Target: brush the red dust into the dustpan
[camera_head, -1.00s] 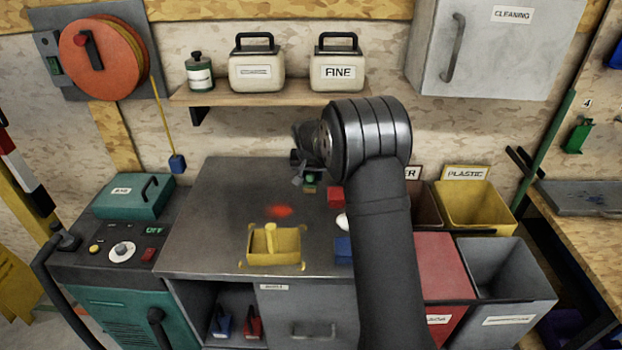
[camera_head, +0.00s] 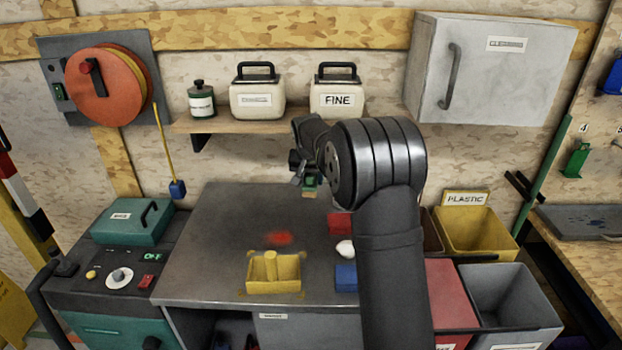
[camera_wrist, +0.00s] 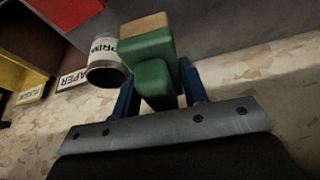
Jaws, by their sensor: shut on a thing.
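A patch of red dust (camera_head: 280,238) lies on the grey bench top, just behind the yellow dustpan (camera_head: 288,272). The dustpan sits near the bench's front edge, its upright handle showing. My gripper (camera_head: 306,172) is shut on a green brush (camera_head: 310,183) with tan bristles at its lower end. In the head view the brush shows against the bench's rear edge, behind and to the right of the dust, apparently above the surface. In the wrist view the blue fingers of my gripper (camera_wrist: 160,92) clasp the green brush (camera_wrist: 150,50); the fingers are partly hidden.
A red block (camera_head: 339,223), a white rounded thing (camera_head: 345,248) and a blue block (camera_head: 346,278) stand right of the dust, beside my arm. A shelf (camera_head: 255,127) hangs behind the bench. A tin labelled PRIM (camera_wrist: 106,66) shows beside the brush. The bench's left part is clear.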

